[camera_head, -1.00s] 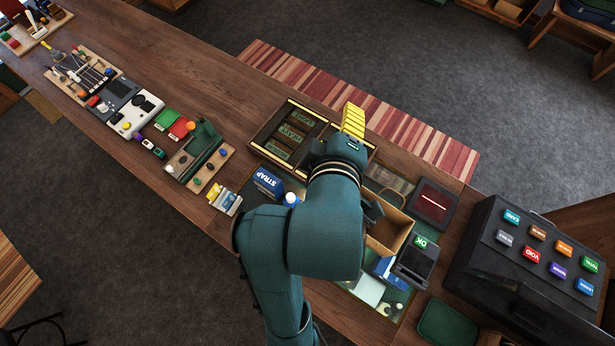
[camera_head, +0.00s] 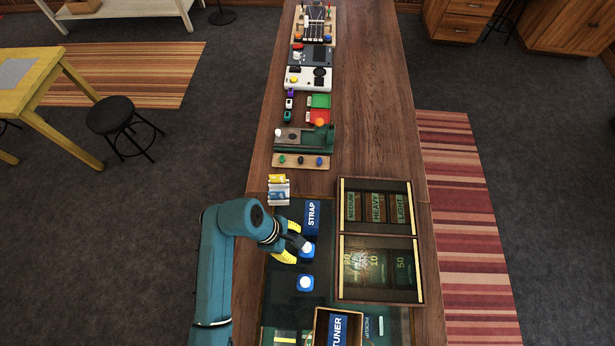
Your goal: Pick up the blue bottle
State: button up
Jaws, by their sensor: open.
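A yellow finger and a dark finger show at the left edge of the upper blue item. Whether they touch it or reach around it is unclear. The gripper partly hides that item.
A blue STRAP box (camera_head: 311,216) stands just above the upper blue item. A dark framed case (camera_head: 420,240) lies to the right. A TUNER box (camera_head: 319,326) is below. Small blue and yellow items (camera_head: 278,187) lie above left. Bare wood (camera_head: 375,120) is farther up.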

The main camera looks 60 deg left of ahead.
jog(key=x, duration=1)
jog(key=shift+w, duration=0.1)
jog(key=c, duration=1)
